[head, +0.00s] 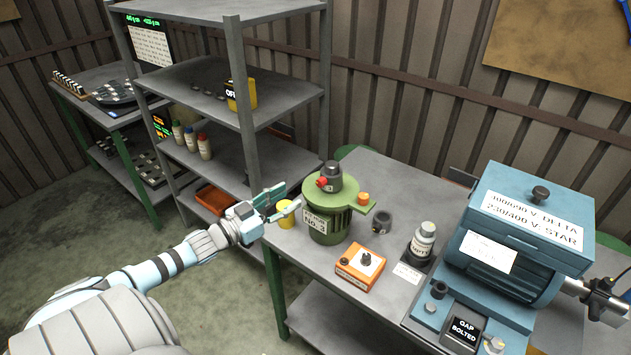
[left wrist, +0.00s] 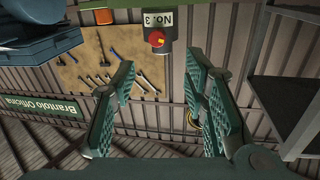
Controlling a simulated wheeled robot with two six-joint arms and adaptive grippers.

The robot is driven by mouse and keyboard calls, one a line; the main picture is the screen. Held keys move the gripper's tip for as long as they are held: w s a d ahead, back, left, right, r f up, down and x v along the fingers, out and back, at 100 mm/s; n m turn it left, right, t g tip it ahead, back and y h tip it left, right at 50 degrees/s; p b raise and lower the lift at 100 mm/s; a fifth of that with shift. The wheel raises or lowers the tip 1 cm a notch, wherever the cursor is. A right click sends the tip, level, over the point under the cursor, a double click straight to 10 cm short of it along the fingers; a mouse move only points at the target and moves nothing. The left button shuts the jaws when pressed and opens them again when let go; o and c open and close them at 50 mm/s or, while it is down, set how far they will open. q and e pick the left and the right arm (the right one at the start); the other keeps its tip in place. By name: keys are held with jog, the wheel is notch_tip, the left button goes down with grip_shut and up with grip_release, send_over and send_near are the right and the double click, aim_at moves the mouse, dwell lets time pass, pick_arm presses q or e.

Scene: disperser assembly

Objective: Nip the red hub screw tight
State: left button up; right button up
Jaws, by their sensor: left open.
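The red hub screw (head: 322,182) sits on the side of a dark grey hub (head: 332,174) on top of the green vertical motor (head: 325,215). In the left wrist view the red screw (left wrist: 157,39) shows upside down on the hub, beside a "No. 3" label, ahead of the fingers and near the top of the picture. My left gripper (head: 282,203) is open and empty, to the left of the green motor and apart from the screw. In the left wrist view its two fingers (left wrist: 164,78) stand wide apart. My right gripper is not in view.
A yellow cup (head: 286,214) stands just beyond my left gripper. An orange box with a knob (head: 360,267), a dark grey cup (head: 381,222) and a bottle (head: 423,241) stand on the bench. A large blue motor (head: 510,245) fills the right. Grey shelving (head: 240,90) rises behind my left arm.

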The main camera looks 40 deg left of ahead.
aim_at(317, 182)
pick_arm(q)
jog(key=w+b, duration=0.1)
jog(key=w, duration=0.1)
jog(key=w+b, duration=0.1)
jog(key=w, duration=0.2)
jog(key=w+d+b, duration=0.1)
jog(key=w, duration=0.2)
jog(key=shift+w, duration=0.5)
jog(key=shift+w+d+f, duration=0.15)
jog(key=shift+w+d, duration=0.1)
jog(key=shift+w, duration=0.05)
grip_shut()
jog(key=shift+d, duration=0.2)
jog(key=shift+a, duration=0.15)
